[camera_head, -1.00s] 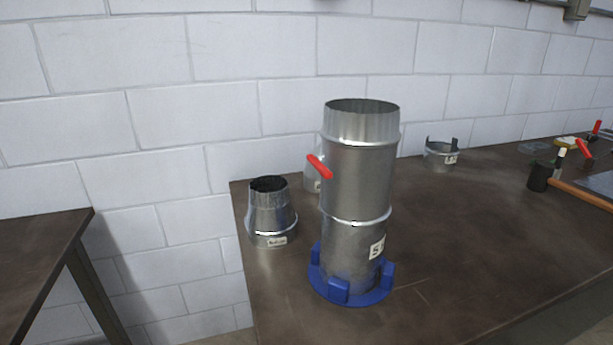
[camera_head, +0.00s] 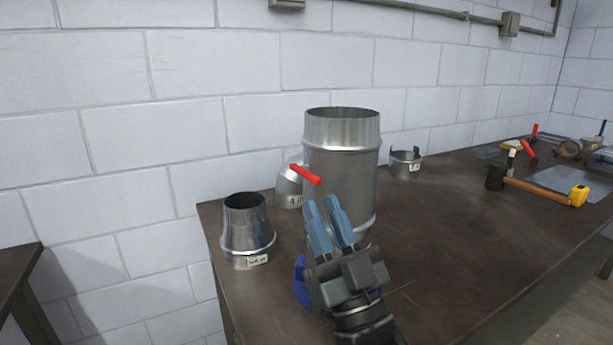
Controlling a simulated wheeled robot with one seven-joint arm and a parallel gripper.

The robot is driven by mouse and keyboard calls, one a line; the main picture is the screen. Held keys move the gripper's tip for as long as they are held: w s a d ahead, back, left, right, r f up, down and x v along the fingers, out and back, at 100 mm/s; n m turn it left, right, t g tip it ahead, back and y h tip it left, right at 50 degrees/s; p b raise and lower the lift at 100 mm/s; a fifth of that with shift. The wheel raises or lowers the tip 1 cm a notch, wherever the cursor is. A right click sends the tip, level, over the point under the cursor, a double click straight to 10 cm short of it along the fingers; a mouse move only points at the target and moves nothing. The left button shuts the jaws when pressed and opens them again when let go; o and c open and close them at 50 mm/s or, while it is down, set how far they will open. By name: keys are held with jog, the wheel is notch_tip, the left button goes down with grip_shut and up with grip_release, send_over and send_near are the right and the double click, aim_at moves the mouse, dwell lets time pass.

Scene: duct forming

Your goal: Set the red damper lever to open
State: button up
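The red damper lever (camera_head: 306,174) sticks out from the left front side of the upright metal duct (camera_head: 341,150), sloping down to the right. The duct stands in a blue base (camera_head: 300,283) on the dark bench, and my gripper hides most of the base and the duct's lower front. My gripper (camera_head: 323,205) is in front of the duct, its blue-grey fingers pointing up, with a narrow gap between the tips. The fingertips are just below the lever's right end and look apart from it. Nothing shows between the fingers.
A metal reducer (camera_head: 247,232) stands left of the duct, with an elbow piece (camera_head: 288,188) behind. A short collar (camera_head: 405,163) sits at the back. The bench's right middle is clear.

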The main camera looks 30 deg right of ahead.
aim_at(310, 174)
jog(key=p+x, duration=0.1)
jog(key=x, duration=0.5)
jog(key=shift+w+r, duration=0.15)
jog(key=shift+c, duration=0.4)
grip_shut()
jog(key=shift+p, duration=0.3)
